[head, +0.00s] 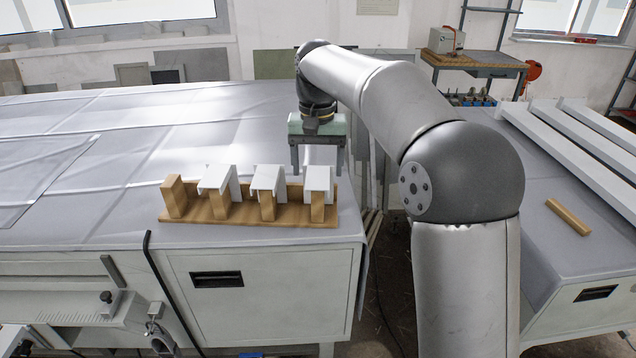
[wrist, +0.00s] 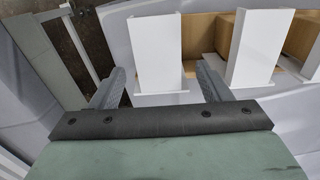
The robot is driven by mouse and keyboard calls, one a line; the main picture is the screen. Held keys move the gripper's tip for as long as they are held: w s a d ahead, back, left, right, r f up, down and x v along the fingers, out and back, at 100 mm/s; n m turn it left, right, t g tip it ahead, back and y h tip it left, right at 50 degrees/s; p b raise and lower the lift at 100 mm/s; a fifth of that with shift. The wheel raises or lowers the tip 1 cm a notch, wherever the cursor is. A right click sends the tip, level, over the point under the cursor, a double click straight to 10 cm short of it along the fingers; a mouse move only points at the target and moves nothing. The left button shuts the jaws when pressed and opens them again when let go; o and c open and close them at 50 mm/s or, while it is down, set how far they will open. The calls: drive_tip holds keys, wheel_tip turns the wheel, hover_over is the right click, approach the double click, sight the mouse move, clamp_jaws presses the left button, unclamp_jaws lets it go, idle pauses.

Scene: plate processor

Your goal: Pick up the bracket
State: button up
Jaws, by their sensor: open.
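Three white brackets hang over wooden posts of a wooden rack in the head view: a left one (head: 216,180), a middle one (head: 268,180) and a right one (head: 319,179). My gripper (head: 318,164) is open and empty, pointing down just behind or above the right bracket. In the wrist view, the near bracket (wrist: 153,45) lies between the lines of my two fingers (wrist: 160,85), with a gap on each side. A second bracket (wrist: 261,45) stands to its right. I cannot tell how far the fingertips are above the bracket.
The wooden rack (head: 250,222) stands near the front right edge of the grey-covered table (head: 110,215); its leftmost post (head: 174,198) is bare. A floor gap separates this table from another at right, with long white beams (head: 590,150) and a wooden block (head: 568,217).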

drive_tip(key=shift+s+f+p, duration=0.1)
drive_tip(key=shift+f+p, duration=0.35)
drive_tip(key=shift+f, duration=2.45)
drive_tip(key=c, duration=1.1)
